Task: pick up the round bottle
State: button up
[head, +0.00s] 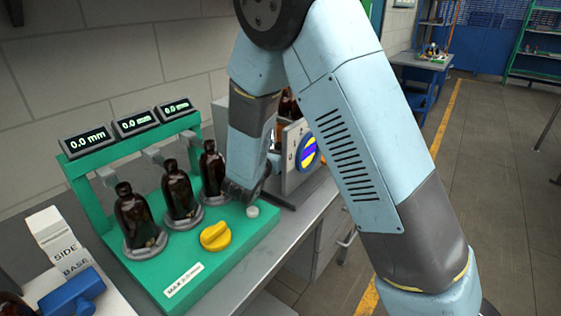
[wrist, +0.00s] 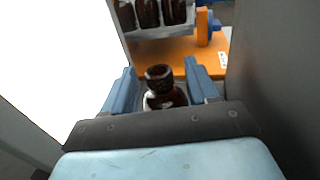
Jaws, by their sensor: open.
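In the wrist view a dark amber bottle (wrist: 162,92) stands between the two blue fingers of my gripper (wrist: 161,86). Its round neck and shoulders show; its lower body is hidden behind my gripper's housing. The fingers are open, with gaps visible on both sides of the neck. I cannot tell from this view whether its body is round. In the head view my arm hides the fingers and this bottle. Three other amber bottles, left (head: 138,218), middle (head: 181,191) and right (head: 212,168), stand upright on a green gauge stand (head: 222,262).
Displays (head: 87,140) and a yellow knob (head: 215,236) are on the stand. A grey panel with a yellow-blue disc (head: 308,152) stands beside my arm. Beyond the fingers, a rack holds several amber bottles (wrist: 148,14) above an orange surface (wrist: 170,50). White blocks (head: 55,240) lie front left.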

jog(key=shift+x, duration=1.25)
jog(key=shift+s, duration=0.1)
grip_shut()
